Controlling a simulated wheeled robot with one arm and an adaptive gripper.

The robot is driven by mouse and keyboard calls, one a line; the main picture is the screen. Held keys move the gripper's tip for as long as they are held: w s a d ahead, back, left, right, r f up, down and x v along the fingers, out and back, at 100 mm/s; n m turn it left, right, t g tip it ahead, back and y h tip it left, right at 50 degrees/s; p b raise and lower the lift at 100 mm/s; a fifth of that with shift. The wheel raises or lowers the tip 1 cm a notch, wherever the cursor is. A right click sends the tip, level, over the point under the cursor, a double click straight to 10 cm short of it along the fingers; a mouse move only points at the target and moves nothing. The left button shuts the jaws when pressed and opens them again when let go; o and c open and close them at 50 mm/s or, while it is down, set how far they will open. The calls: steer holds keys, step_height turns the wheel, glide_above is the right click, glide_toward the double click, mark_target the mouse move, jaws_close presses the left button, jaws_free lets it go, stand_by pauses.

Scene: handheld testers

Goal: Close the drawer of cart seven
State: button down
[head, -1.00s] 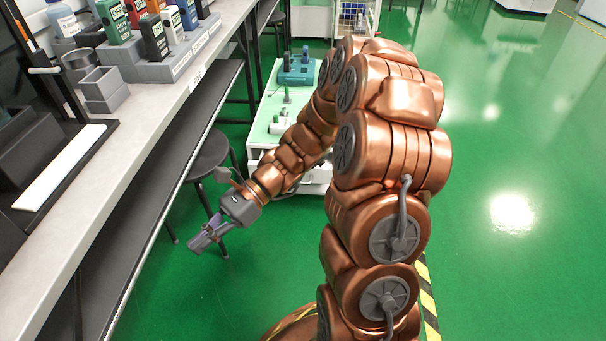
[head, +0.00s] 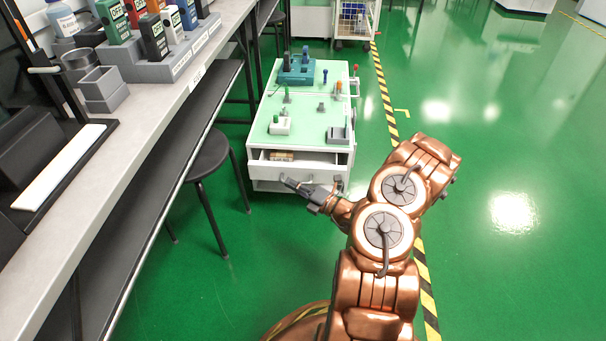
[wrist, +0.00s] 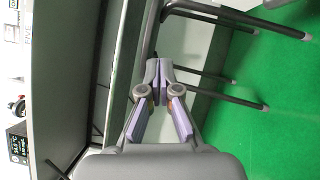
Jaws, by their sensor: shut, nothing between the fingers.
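The white cart (head: 313,92) with a pale green top stands on the floor beyond my arm. I cannot read a number on it. Its top drawer (head: 298,170) is pulled out toward me, and a small tan item (head: 283,156) shows inside it. A lower drawer front sits beneath it, partly hidden. My gripper (head: 287,181) is in front of the cart, over the drawer's front face in the picture, pointing left. I cannot tell whether it touches the drawer. In the wrist view the gripper's fingers (wrist: 160,80) are shut with nothing between them.
A long workbench (head: 150,110) with handheld testers (head: 153,38) runs along the left. A black stool (head: 208,160) stands between bench and cart. A teal holder (head: 298,70) and small tools sit on the cart top. Green floor is free to the right, past a striped line (head: 385,100).

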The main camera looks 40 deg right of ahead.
mark_target(302, 183)
steer(key=s+d+f+m+h, duration=0.4)
steer(key=d+f+m+h, duration=0.2)
steer(key=d+f, duration=0.2)
steer(key=w+b, duration=0.1)
steer(key=w, duration=0.3)
steer(key=w+b, duration=0.2)
steer(key=w, duration=0.1)
steer(key=w+d+b, duration=0.1)
steer(key=w+b, duration=0.1)
steer(key=w, duration=0.2)
steer(key=shift+w+f, duration=0.3)
steer(key=shift+f, duration=0.05)
steer(key=shift+w+d+r+b, duration=0.15)
steer(key=shift+w+d+b, duration=0.3)
steer(key=shift+w+d, duration=0.25)
